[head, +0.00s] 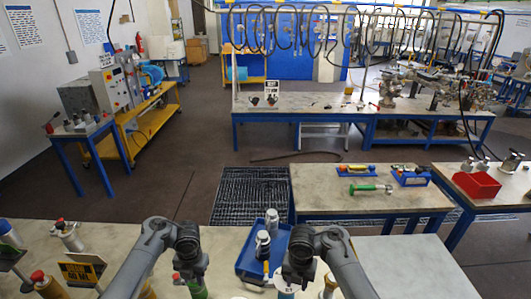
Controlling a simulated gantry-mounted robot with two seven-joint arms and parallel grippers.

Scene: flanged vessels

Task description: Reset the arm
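My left arm reaches in over the near bench, and its dark wrist end (189,250) points down. My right arm's dark wrist end (299,256) points down a little to the right of the tray's middle. The fingers of both grippers cannot be made out, so their opening is unclear. A green item (196,289) shows just below the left wrist. A blue and white item (285,293) shows just below the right wrist. I cannot tell whether either is touched or held.
A blue tray (247,262) with silver vessels (263,243) stands between my wrists, close to the right one. A black and yellow sign (82,271) and several flanged vessels stand at left on the near bench. The bench top right of my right arm (410,262) is clear.

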